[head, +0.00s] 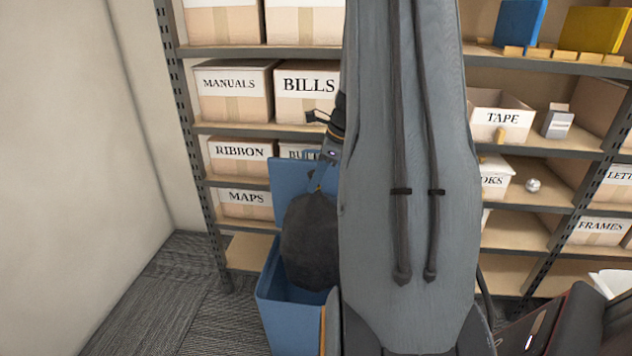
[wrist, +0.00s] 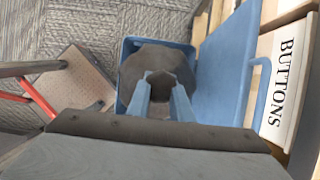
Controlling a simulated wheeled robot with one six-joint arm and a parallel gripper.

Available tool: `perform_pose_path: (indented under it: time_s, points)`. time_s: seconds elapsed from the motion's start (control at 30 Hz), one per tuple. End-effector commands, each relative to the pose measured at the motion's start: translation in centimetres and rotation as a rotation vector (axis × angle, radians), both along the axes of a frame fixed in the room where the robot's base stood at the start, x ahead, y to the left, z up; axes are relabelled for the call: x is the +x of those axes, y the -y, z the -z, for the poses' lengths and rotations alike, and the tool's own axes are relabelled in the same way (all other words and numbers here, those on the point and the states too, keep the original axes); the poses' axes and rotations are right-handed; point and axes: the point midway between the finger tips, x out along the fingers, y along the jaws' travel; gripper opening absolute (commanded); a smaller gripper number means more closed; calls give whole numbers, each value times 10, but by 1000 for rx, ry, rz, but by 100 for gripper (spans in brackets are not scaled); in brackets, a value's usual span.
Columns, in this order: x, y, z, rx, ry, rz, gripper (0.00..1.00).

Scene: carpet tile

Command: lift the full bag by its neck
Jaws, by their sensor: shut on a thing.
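A full dark bag (head: 310,240) hangs upright below my gripper (head: 316,180), which is shut on its neck. The bag's lower part is within or just above the mouth of a blue bin (head: 272,309); its bottom is partly hidden by the bin's rim and my arm. In the wrist view my gripper (wrist: 165,92) has its two fingers at the top of the dark bag (wrist: 135,68), with the blue bin's rim (wrist: 124,48) around it. The bin's blue lid (head: 287,176) stands open behind; it also shows in the wrist view (wrist: 222,65).
Shelves with labelled boxes, such as the MANUALS box (head: 232,92) and the MAPS box (head: 245,204), stand close behind the bin. A pale wall (head: 70,130) is at the left. Carpet (head: 175,300) is clear left of the bin. A flat brown-topped item (wrist: 75,85) stands beside the bin.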

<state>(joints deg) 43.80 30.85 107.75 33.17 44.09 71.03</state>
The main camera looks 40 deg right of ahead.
Motion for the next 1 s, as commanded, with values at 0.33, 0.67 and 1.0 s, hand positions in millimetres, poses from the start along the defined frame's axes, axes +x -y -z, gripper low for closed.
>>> perform_pose_path:
  time_s: [0.33, 0.67, 1.0]
  points:
    - [0, 1, -48, -2, 2, 0, 0]
    - [0, 0, -83, -1, 2, -1, 0]
    - [1, 0, -83, -1, 2, -1, 0]
